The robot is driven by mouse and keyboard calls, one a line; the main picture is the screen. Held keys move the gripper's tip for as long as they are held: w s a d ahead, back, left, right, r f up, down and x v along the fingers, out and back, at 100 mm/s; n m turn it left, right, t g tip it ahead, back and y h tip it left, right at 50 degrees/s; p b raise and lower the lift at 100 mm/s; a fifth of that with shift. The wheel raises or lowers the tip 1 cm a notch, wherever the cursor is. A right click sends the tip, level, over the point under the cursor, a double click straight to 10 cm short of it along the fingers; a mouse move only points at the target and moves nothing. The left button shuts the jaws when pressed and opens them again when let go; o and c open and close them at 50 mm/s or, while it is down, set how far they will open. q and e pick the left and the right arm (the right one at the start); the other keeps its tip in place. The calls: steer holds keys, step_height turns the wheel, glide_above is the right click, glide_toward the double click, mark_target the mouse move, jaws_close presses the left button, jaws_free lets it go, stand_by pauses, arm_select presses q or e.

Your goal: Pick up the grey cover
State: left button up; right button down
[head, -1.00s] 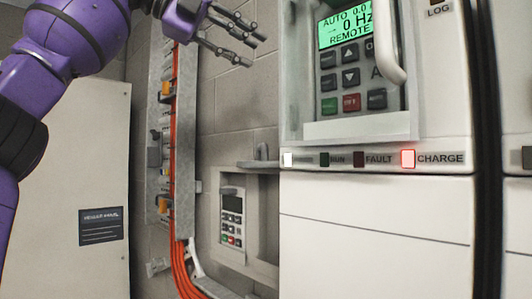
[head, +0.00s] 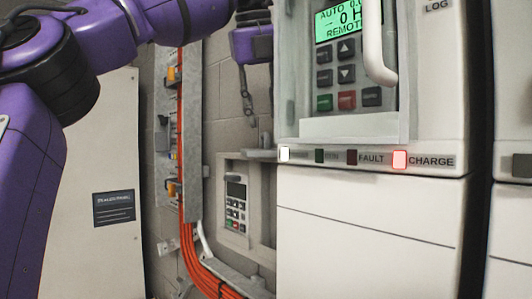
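A thin flat grey piece with a short upright grip, likely the grey cover (head: 261,155), lies level at the left side of the white drive cabinet, above a recessed grey box. It is seen nearly edge-on, and the cabinet hides its right part. My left gripper (head: 257,108) is above it, fingers pointing down, apart from it. The fingers look spread with nothing between them; the right finger is partly hidden at the cabinet edge. My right gripper is not in view.
The white cabinet (head: 365,220) has a lit keypad panel (head: 346,75) with a protruding white handle (head: 375,48). A small keypad (head: 237,205) sits in the grey box (head: 261,240). Orange cables (head: 189,215) run down a metal channel at left.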

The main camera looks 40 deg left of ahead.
mark_target(265, 144)
arm_select(q)
steer(key=x, duration=0.3)
steer(key=shift+a+f, duration=0.2)
steer(key=shift+f, duration=0.15)
steer(key=shift+d, duration=0.15)
steer(key=shift+c, duration=1)
jaws_close()
steer(key=shift+r, duration=0.1)
